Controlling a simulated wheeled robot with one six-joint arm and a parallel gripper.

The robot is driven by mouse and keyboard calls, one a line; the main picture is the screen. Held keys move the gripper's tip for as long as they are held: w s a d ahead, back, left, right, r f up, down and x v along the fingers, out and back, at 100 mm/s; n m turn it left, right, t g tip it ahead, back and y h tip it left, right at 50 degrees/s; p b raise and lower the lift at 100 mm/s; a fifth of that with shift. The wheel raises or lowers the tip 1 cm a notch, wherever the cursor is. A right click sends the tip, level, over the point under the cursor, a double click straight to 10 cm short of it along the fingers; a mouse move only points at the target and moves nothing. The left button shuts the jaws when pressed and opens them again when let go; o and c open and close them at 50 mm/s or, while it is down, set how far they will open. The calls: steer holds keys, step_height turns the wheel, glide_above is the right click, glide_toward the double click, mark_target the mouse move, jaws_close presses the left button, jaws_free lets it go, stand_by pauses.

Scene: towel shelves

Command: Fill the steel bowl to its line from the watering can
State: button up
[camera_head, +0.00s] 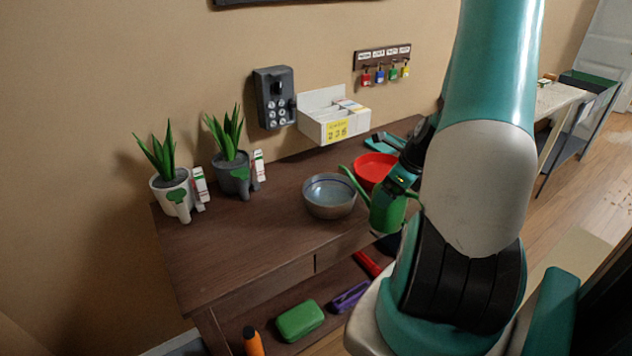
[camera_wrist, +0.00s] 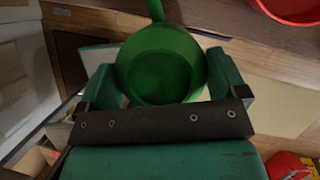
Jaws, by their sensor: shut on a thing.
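The steel bowl (camera_head: 330,196) stands upright on the dark wooden table. A dark line runs around its inside near the rim, and its inside looks bluish grey; I cannot tell how much water is in it. The green watering can (camera_head: 387,212) is just right of the bowl, its spout pointing up and left toward the bowl's rim. My gripper (camera_head: 403,180) is shut on the can, partly hidden by my arm. In the wrist view the can (camera_wrist: 160,65) sits between both fingers, its round opening facing the camera, its spout at the top.
A red bowl (camera_head: 374,168) stands behind the can, also seen in the wrist view (camera_wrist: 290,8). Two potted plants (camera_head: 172,186) (camera_head: 234,168) stand at the left. A white box (camera_head: 333,122) is at the wall. A green case (camera_head: 299,321) lies on the lower shelf. The table's front left is clear.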

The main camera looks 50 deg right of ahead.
steer(key=shift+w+d+f, duration=0.15)
steer(key=shift+w+d, duration=0.2)
steer(key=shift+s+a+r, duration=0.2)
steer(key=shift+a+r, duration=0.2)
steer(key=shift+a, duration=0.3)
steer(key=shift+w, duration=0.2)
steer(key=shift+s+a+g, duration=0.1)
steer(key=shift+a+g, duration=0.05)
steer(key=shift+g, duration=0.25)
steer(key=shift+w+f+g+p, duration=0.1)
steer(key=shift+w+g+p, duration=0.1)
steer(key=shift+g+p, duration=0.25)
steer(key=shift+w+r+g+p, duration=0.15)
steer(key=shift+r+g+p, duration=0.2)
steer(key=shift+g+p, duration=0.2)
steer(key=shift+w, duration=0.1)
steer(key=shift+f, duration=0.15)
steer(key=shift+w+r+g+h+p, duration=0.15)
steer(key=shift+r+g+h+p, duration=0.2)
steer(key=shift+g, duration=0.25)
stand_by(1.4)
